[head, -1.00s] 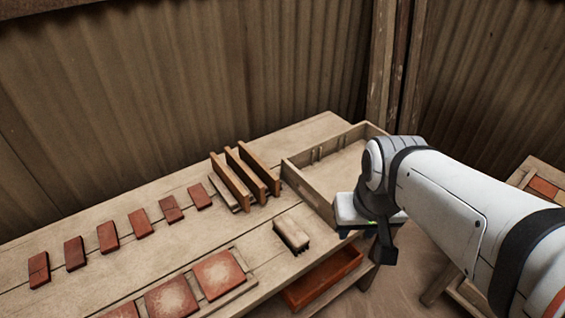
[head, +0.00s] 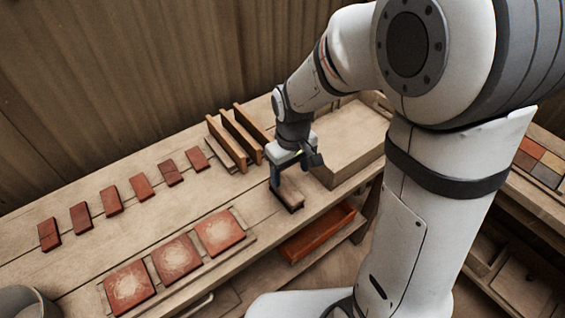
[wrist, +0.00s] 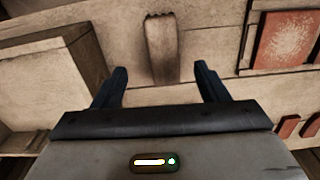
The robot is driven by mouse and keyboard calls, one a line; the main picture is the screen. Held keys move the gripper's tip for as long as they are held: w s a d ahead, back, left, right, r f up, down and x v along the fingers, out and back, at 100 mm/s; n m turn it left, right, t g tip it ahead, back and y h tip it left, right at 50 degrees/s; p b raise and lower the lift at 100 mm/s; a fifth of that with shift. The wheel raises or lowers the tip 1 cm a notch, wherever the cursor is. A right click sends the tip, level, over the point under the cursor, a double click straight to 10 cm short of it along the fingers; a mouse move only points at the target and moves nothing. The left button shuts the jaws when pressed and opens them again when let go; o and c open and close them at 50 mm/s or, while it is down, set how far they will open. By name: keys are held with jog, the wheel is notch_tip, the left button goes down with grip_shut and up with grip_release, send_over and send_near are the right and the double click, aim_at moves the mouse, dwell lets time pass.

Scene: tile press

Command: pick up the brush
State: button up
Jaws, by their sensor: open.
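The brush (head: 290,197), a pale wooden block with a dark bristle edge, lies on the workbench (head: 205,205). In the wrist view the brush (wrist: 162,48) shows at the top centre, running up the picture. My gripper (head: 295,174) is over the brush and partly hides it in the head view. In the wrist view my gripper (wrist: 160,72) has its two fingers apart and nothing between them. The brush's near end lines up with the gap between them. I cannot tell the exact height of the fingertips above the brush.
Upright boards in a rack (head: 238,140) stand behind left. Square red tiles (head: 220,232) lie in front left, with a row of small red tiles (head: 142,187) behind. An open drawer (head: 318,235) is below the bench edge.

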aim_at(286, 188)
jog(key=shift+w+a+f, duration=0.15)
jog(key=shift+a+f, duration=0.4)
jog(key=shift+f, duration=0.2)
notch_tip(286, 188, down, 7)
jog(key=shift+w+f+p, duration=0.1)
jog(key=shift+f+p, duration=0.1)
jog(key=shift+p, duration=0.25)
jog(key=c, duration=1.1)
notch_tip(286, 188, up, 10)
jog(key=shift+r+b, duration=0.1)
jog(key=shift+b, duration=0.2)
